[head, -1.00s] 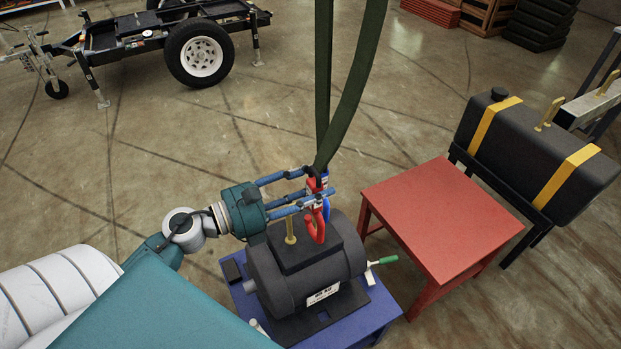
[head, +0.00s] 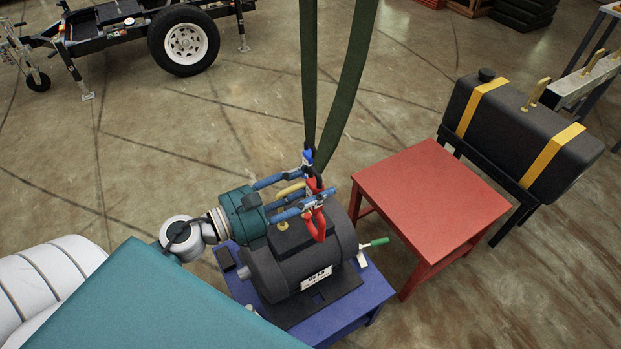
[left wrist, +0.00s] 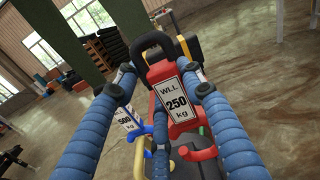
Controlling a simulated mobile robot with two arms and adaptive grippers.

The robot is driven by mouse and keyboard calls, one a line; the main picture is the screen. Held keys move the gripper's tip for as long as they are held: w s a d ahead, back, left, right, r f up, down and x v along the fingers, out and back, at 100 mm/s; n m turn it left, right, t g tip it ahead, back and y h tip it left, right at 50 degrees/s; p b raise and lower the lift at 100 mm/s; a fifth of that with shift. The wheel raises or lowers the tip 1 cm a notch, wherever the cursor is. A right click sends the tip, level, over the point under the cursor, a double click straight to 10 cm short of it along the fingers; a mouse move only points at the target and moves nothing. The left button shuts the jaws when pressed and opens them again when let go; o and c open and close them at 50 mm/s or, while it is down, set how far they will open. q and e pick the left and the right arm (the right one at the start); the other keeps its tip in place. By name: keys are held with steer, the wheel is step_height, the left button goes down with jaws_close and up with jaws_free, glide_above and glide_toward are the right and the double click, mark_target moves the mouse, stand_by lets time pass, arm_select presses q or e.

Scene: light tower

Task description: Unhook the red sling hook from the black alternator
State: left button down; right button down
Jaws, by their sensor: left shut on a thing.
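My left gripper (head: 318,192), with blue fingers, is shut on the red sling hook (head: 319,222) above the alternator. In the left wrist view the hook's red body (left wrist: 176,100), labelled WLL 250 kg, is between the fingers (left wrist: 170,95). Its curved lower end hangs by the alternator's top; I cannot tell whether it is still around a lifting eye. A blue hook (left wrist: 130,118), labelled 500 kg, hangs beside it. My right gripper is not in view.
Dark green straps (head: 345,95) rise from the hooks. A bare red table (head: 430,190) stands to the right, with a strapped black tank (head: 510,125) beyond. A trailer (head: 120,28) is far left.

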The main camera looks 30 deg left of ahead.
mark_target(318, 211)
arm_select(q)
steer(key=shift+s+d+f+b, duration=0.45)
steer(key=shift+d+f+b, duration=0.2)
steer(key=shift+d+f, duration=0.2)
steer(key=shift+s+d, duration=0.1)
steer(key=c, duration=1.1)
jaws_free()
steer(key=shift+o, duration=0.5)
steer(key=shift+f, duration=0.25)
steer(key=shift+s, duration=0.1)
steer(key=v, duration=1.2)
steer(key=shift+r, duration=0.1)
